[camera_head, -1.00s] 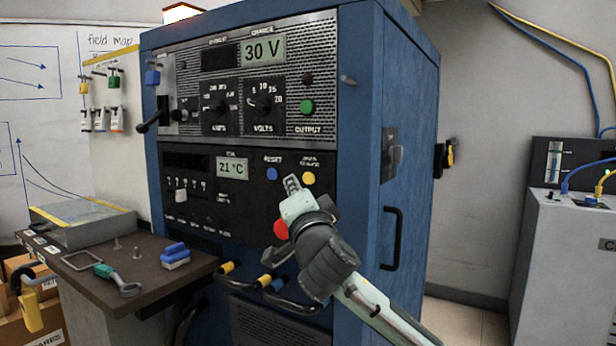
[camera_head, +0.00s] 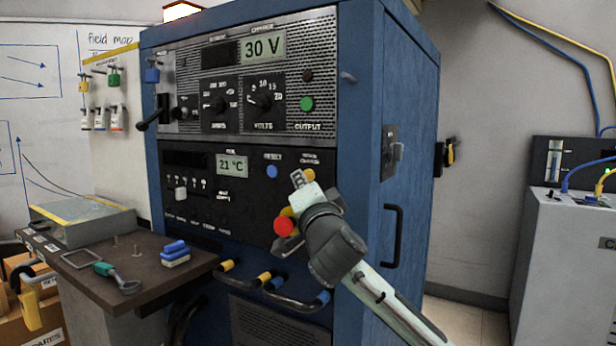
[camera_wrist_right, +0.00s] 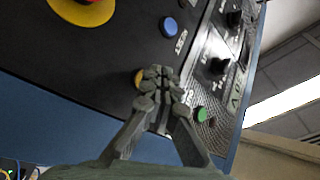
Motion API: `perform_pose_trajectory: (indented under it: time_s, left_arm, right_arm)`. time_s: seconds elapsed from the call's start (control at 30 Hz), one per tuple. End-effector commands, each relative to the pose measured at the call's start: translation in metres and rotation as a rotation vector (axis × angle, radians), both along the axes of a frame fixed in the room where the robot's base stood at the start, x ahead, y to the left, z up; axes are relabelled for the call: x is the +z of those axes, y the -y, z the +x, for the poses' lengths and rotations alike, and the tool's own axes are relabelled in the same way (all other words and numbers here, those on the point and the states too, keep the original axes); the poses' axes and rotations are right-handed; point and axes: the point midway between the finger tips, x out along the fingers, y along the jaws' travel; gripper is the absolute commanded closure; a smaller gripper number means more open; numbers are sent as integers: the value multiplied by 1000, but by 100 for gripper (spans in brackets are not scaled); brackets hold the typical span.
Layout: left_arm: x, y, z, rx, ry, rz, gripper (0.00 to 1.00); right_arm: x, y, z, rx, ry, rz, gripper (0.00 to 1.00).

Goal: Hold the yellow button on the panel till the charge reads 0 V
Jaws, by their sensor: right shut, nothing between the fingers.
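The yellow button (camera_head: 310,175) is on the dark lower panel of the blue cabinet, below the output section. My right gripper (camera_head: 297,179) is shut and empty, its fingertips at the button's left edge and partly covering it. In the right wrist view the closed fingertips (camera_wrist_right: 160,76) overlap the edge of the yellow button (camera_wrist_right: 138,78). I cannot tell whether they touch it. The charge display (camera_head: 264,47) reads 30 V. My left gripper is not in view.
A red emergency-style button (camera_head: 283,227) on a yellow base sits just below my right gripper. A blue button (camera_head: 272,171) is to the left and a green output button (camera_head: 307,104) above. A side table (camera_head: 140,275) with small items stands at the left.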

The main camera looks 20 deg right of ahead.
Motion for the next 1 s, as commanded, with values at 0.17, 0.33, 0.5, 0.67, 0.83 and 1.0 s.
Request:
perform_pose_trajectory:
  time_s: [0.17, 0.33, 0.5, 0.67, 0.83, 1.0]
  left_arm:
    - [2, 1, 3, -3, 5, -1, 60]
    - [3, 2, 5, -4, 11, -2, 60]
    - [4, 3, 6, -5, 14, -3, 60]
    - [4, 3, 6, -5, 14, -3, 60]
    - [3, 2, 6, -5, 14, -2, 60]
    - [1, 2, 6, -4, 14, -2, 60]
  right_arm:
    - [0, 0, 0, 0, 0, 0, 100]
    - [0, 0, 0, 0, 0, 0, 100]
    - [0, 0, 0, 0, 0, 0, 100]
    - [0, 0, 0, 0, 0, 0, 100]
    - [-1, 2, 2, 0, -1, 2, 100]
    - [0, 7, 5, -1, 0, 2, 100]
